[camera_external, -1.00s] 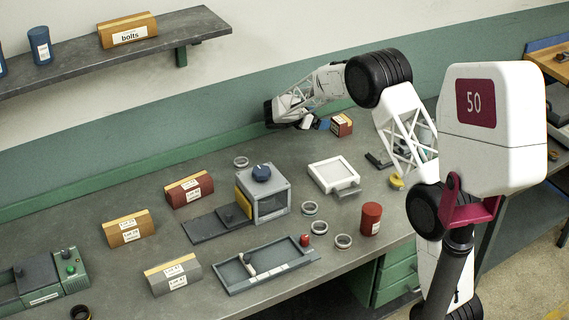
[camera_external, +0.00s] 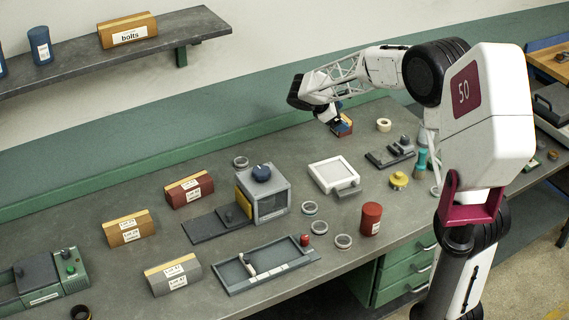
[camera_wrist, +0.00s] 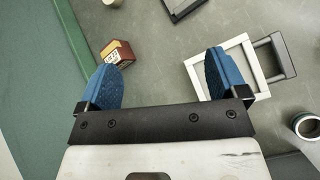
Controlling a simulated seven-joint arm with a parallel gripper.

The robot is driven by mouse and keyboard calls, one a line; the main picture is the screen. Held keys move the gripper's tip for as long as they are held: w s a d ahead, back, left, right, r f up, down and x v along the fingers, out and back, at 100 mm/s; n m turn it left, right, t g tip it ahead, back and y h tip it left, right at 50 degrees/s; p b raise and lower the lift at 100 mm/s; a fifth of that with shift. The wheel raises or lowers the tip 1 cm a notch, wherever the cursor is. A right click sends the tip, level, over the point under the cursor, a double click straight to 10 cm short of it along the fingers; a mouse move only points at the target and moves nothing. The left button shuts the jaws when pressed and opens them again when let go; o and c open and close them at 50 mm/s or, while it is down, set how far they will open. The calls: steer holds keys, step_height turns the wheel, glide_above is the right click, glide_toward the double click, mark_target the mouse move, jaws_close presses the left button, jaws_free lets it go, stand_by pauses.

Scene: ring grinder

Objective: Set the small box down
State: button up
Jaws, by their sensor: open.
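The small box (camera_external: 342,126), red and yellow-orange with a label, rests on the bench near the green back strip. It also shows in the wrist view (camera_wrist: 116,54), just beyond the left fingertip and not between the fingers. My gripper (camera_external: 336,113) hangs close to the box and overlaps it in the external view. In the wrist view my gripper (camera_wrist: 164,76) has its two blue finger pads spread wide with nothing between them. I cannot tell from the frames whether a finger touches the box.
A white-framed tray (camera_external: 333,174) stands in front of the box. A dark fixture (camera_external: 390,155), a yellow knob part (camera_external: 398,180) and a cream ring (camera_external: 384,125) lie to its right. The grinder (camera_external: 265,195), metal rings and red canister (camera_external: 371,218) are nearer. Bare bench lies left of the box.

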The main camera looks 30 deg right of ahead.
steer(key=s+a+r+m+y, duration=0.2)
steer(key=s, duration=0.6)
steer(key=s+a+r+m+t+y, duration=0.1)
steer(key=s+a+r+m, duration=0.15)
steer(key=s, duration=0.55)
steer(key=s+a+r+m+y, duration=0.1)
steer(key=s+r+m+y, duration=0.1)
steer(key=s, duration=0.6)
steer(key=s+a+f+m+t+y, duration=0.1)
steer(key=s+a+m+y, duration=0.1)
steer(key=s, duration=0.7)
steer(key=s+a+f+m+t+y, duration=0.1)
steer(key=s+a+m, duration=0.3)
steer(key=s, duration=0.5)
steer(key=shift+s+a+f+y, duration=0.2)
steer(key=shift+s+y, duration=0.15)
steer(key=shift+y, duration=0.35)
